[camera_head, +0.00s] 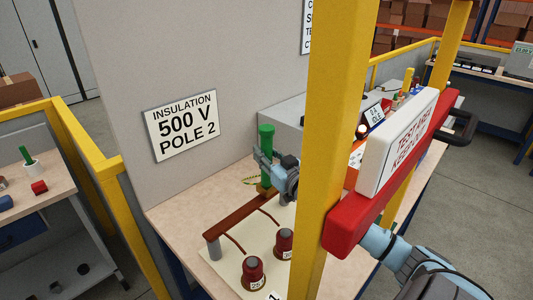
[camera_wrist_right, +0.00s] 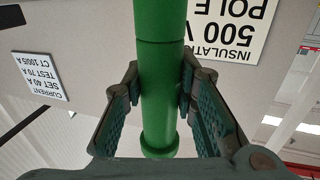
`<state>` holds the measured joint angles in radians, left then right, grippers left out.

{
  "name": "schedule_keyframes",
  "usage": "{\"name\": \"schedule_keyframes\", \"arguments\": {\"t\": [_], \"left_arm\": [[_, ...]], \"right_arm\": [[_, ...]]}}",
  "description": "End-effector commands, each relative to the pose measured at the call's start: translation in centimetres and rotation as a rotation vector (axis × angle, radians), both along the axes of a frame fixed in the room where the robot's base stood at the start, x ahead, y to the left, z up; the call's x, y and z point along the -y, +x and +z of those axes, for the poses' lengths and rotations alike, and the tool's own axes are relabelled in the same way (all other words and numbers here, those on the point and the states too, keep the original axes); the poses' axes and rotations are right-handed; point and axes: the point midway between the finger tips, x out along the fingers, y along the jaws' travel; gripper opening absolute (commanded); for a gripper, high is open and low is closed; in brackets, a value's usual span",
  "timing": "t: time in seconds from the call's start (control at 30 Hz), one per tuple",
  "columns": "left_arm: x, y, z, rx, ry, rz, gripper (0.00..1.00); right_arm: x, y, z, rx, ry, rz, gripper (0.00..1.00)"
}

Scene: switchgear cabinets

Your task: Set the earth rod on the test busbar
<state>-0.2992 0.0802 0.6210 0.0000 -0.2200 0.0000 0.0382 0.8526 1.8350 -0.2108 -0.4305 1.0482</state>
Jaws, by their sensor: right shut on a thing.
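The earth rod (camera_head: 266,138) is a green rod, upright in the head view, with a thicker top. It also fills the middle of the right wrist view (camera_wrist_right: 160,75). My right gripper (camera_head: 264,163) is shut on the rod, with a finger on each side of it. The test busbar (camera_head: 237,218) is a brown-red bar on the table. The rod's lower end shows at the far part of the bar; I cannot tell whether it touches. My left gripper is not in view.
A yellow post (camera_head: 336,120) and a red barrier with a white sign (camera_head: 397,143) stand in front of my right arm. Red-brown terminals (camera_head: 253,272) stand on the pale board. A grey panel with an insulation sign (camera_head: 181,124) rises behind the table (camera_head: 170,218).

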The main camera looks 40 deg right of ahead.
Motion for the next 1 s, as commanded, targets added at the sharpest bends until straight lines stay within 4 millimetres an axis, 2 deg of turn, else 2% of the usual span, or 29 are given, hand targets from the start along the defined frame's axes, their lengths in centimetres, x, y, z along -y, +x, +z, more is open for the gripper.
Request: {"name": "schedule_keyframes", "arguments": {"t": [1.0], "left_arm": [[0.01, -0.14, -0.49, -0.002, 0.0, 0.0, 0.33]], "right_arm": [[-0.02, 0.0, -0.54, 0.002, -0.001, 0.001, 0.0]]}}
